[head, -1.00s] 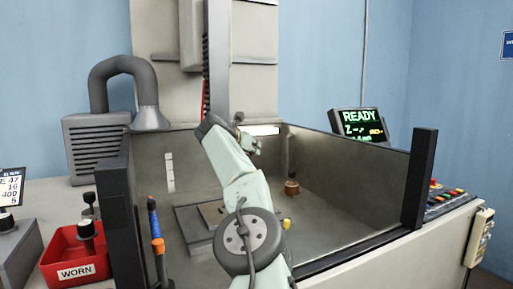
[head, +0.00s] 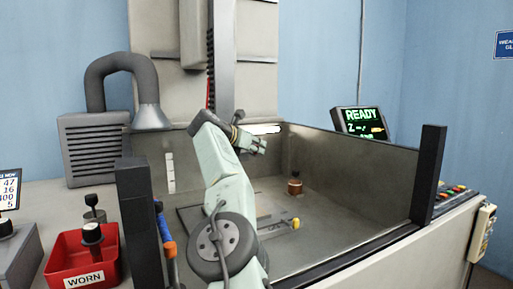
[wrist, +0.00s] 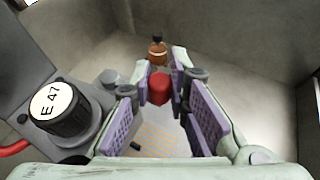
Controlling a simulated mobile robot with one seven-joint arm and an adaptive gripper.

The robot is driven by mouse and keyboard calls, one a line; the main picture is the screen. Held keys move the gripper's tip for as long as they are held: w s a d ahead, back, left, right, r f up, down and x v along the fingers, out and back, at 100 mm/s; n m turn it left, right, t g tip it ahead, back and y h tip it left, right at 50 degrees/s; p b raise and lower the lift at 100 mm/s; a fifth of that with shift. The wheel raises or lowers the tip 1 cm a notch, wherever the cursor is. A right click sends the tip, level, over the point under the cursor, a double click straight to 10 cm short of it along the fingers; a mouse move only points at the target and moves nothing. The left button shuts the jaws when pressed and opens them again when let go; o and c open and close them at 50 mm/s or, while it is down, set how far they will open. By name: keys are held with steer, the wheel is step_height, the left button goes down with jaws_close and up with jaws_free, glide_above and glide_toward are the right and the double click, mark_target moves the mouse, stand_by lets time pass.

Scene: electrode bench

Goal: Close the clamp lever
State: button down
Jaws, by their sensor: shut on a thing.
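The red end of the clamp lever (wrist: 160,90) shows in the wrist view between my gripper's fingertips (wrist: 162,82). The purple-padded fingers stand on either side of it and are shut on it. The rest of the lever is hidden or cannot be made out. In the wrist view a grey block with a black round cap (wrist: 60,112) marked "E 47" stands close on the left. In the head view my gripper (head: 260,146) is under the machine's column, above the tank floor, and the lever cannot be made out there.
A copper-coloured electrode with a black top (head: 295,187) stands on the tank floor; it also shows in the wrist view (wrist: 157,52). A yellow-ended bar (head: 294,223) lies low in the tank. The tank wall (head: 350,180) bounds the right. A red WORN bin (head: 65,262) is at left.

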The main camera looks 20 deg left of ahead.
steer(key=c, duration=1.5)
jaws_free()
steer(key=v, duration=1.2)
